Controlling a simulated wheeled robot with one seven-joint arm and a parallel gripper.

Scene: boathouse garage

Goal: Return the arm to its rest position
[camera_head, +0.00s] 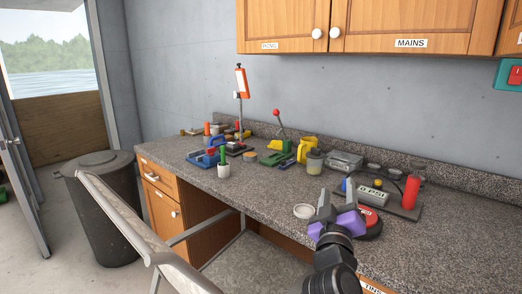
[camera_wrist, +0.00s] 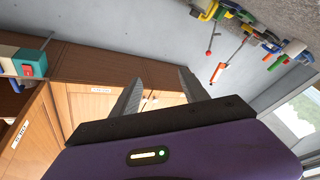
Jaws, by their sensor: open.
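My gripper (camera_head: 337,205) is purple with two grey fingers and is raised over the front of the speckled counter (camera_head: 265,203). Its fingers point up and stand apart, with nothing between them. In the wrist view my gripper (camera_wrist: 160,88) is open and empty, with wooden cupboard doors behind it. The picture there is tilted, with the counter things at the top right.
A red round thing (camera_head: 368,224) and a white dish (camera_head: 304,211) lie close to my gripper. A board with a red cylinder (camera_head: 411,192) is to the right. Several tools stand further back. Cupboards (camera_head: 400,25) hang above.

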